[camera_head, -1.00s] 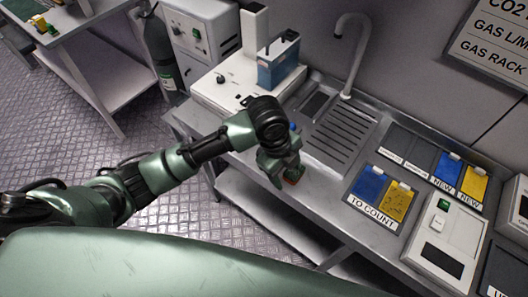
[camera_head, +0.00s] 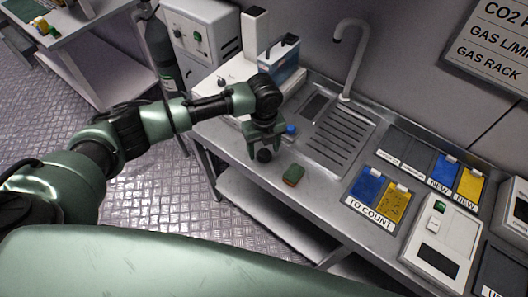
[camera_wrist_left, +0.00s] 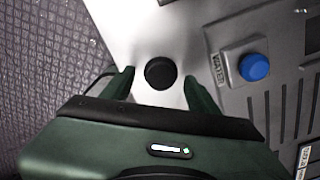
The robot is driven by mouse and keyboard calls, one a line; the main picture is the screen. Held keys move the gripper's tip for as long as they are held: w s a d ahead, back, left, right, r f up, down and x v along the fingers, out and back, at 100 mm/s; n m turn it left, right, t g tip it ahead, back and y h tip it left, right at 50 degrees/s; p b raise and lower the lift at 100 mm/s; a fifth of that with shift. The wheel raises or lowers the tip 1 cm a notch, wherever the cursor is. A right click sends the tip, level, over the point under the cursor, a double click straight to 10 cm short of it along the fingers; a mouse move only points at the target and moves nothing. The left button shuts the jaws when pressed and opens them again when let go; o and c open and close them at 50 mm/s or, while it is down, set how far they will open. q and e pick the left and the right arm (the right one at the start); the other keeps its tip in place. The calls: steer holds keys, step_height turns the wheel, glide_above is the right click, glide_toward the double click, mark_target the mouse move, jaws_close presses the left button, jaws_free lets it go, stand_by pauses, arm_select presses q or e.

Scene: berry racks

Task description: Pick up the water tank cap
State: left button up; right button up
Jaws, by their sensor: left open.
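A round black cap (camera_head: 264,156) lies on the metal counter near its front edge. It also shows in the left wrist view (camera_wrist_left: 160,73), between my fingertips and slightly ahead of them. My left gripper (camera_head: 266,148) is open above the cap, its fingers on either side; I cannot tell whether they touch it. The water tank (camera_head: 281,63), a bluish clear box with a dark top, stands behind my wrist on a white device, partly hidden by my arm. My right gripper does not show.
A blue button (camera_wrist_left: 254,67) labelled WATER is right of my gripper. A green and red sponge (camera_head: 293,174) lies on the counter. The sink (camera_head: 338,135) with its tap is behind, and TO COUNT trays (camera_head: 371,210) are to the right.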

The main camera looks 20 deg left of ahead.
mark_target(264, 153)
arm_select(q)
steer(key=shift+f, duration=0.6)
steer(key=c, duration=1.2)
steer(key=shift+r, duration=0.1)
steer(key=shift+w+r, duration=0.1)
steer(key=shift+r, duration=0.45)
step_height(264, 153, up, 19)
steer(key=b, duration=0.2)
steer(key=shift+b, duration=0.3)
